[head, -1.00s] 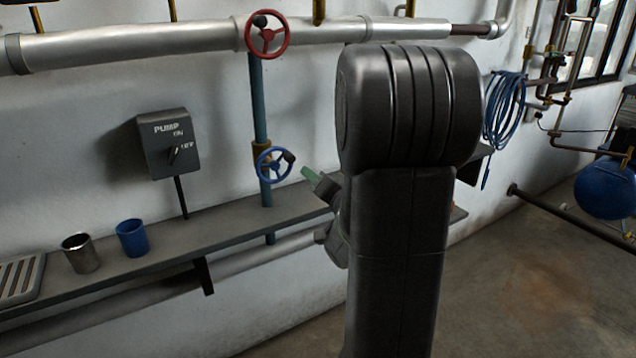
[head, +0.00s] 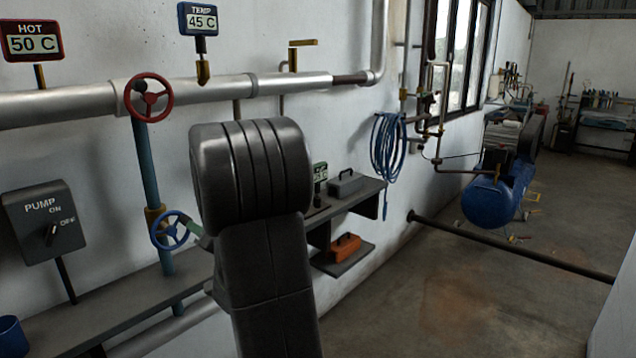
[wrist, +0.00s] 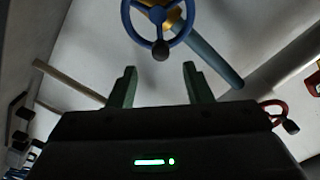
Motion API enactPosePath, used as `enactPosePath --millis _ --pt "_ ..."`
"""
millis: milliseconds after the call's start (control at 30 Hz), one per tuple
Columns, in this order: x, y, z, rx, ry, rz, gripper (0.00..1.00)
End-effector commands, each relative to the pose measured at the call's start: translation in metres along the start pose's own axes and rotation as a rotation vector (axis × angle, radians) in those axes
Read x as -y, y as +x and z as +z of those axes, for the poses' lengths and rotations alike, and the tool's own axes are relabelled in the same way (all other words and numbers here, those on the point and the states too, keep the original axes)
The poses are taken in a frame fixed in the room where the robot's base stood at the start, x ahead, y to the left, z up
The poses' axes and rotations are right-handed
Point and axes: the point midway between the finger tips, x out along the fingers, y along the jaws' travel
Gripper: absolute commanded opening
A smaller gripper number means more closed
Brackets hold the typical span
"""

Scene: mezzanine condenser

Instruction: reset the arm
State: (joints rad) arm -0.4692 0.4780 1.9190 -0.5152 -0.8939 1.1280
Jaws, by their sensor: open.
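My gripper (wrist: 155,88) is open and empty in the wrist view, its two green fingers apart. A blue handwheel (wrist: 162,22) with a dark knob is just beyond the fingertips and apart from them. In the head view the blue handwheel (head: 170,231) is on a teal vertical pipe (head: 149,170). A green finger of my gripper (head: 197,235) shows close to the handwheel's right side; my dark arm hides the rest of the gripper.
A red handwheel (head: 148,97) is higher on the same pipe. A pump switch box (head: 42,222) is at left. A shelf (head: 365,194) holds a grey box (head: 345,184), with an orange box (head: 345,246) below. Blue compressor (head: 492,202) and open floor are at right.

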Motion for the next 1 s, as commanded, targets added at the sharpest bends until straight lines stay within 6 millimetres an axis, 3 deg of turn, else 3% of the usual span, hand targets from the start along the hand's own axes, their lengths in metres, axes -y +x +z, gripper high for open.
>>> enactPosePath --millis 200,433,600,1000 --pt "0.001 0.044 0.000 0.001 0.000 -0.002 0.46" --pt "0.001 0.072 0.000 0.000 0.000 -0.001 0.46" --pt "0.001 0.079 0.000 0.000 0.000 -0.001 0.46" --pt "0.001 0.075 0.000 0.000 -0.004 0.000 0.46"
